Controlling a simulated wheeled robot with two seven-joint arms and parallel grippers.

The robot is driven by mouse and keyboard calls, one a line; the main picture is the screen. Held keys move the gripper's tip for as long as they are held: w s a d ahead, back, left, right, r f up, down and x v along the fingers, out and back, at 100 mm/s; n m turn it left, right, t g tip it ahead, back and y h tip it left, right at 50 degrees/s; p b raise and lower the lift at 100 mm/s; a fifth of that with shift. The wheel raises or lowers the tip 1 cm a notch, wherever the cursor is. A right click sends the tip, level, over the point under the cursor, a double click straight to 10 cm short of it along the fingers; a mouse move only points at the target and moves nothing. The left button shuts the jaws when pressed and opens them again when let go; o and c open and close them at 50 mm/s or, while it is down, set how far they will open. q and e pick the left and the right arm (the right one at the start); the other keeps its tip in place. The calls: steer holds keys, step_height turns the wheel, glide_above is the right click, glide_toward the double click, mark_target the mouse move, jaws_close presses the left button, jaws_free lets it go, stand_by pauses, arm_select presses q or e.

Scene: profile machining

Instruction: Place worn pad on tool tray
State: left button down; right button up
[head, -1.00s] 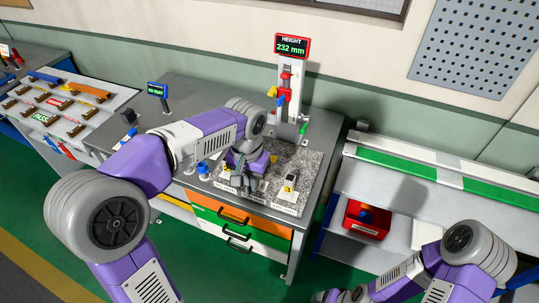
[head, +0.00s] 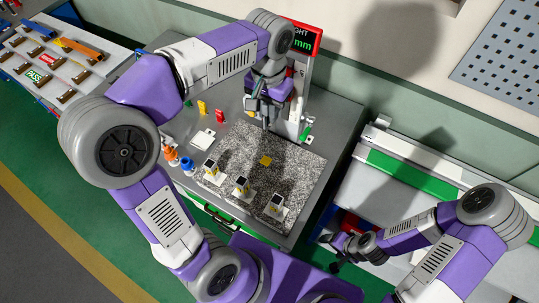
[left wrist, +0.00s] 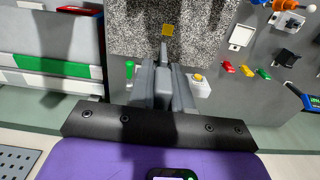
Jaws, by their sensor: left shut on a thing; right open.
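My left gripper (head: 266,112) is over the back of the grey bench, in front of the height gauge (head: 301,88). In the left wrist view the left gripper (left wrist: 164,68) is shut on a thin grey piece (left wrist: 163,48) that sticks out past the fingertips. I cannot tell whether this is the worn pad. A small white square tray (head: 203,140) lies on the bench left of the granite plate (head: 300,165); it also shows in the left wrist view (left wrist: 241,37). My right gripper (head: 340,258) is open at the lower right, apart from the granite plate.
A yellow square (head: 265,160) lies on the granite. Several small numbered stands line its front edge, including one at the right (head: 277,203). A blue-topped piece (head: 187,163) is at the left. The granite's middle is mostly clear.

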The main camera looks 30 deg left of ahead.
mark_target(267, 124)
arm_select(q)
steer(key=f, duration=0.2)
steer(key=s+f, duration=0.1)
steer(key=f, duration=0.1)
steer(key=f+b, duration=0.1)
steer(key=f, duration=2.2)
steer(key=shift+w+f+b, duration=0.15)
steer(key=shift+w+b, duration=0.05)
steer(key=shift+b, duration=0.1)
arm_select(e)
steer(key=shift+s+f, duration=0.25)
steer(key=shift+f, duration=0.6)
arm_select(q)
steer(key=shift+f, duration=0.2)
steer(key=c, duration=1.1)
jaws_free()
steer(key=shift+r, duration=0.1)
steer(key=shift+o, duration=0.2)
arm_select(e)
steer(key=shift+f, duration=0.15)
arm_select(q)
steer(key=shift+r, duration=0.1)
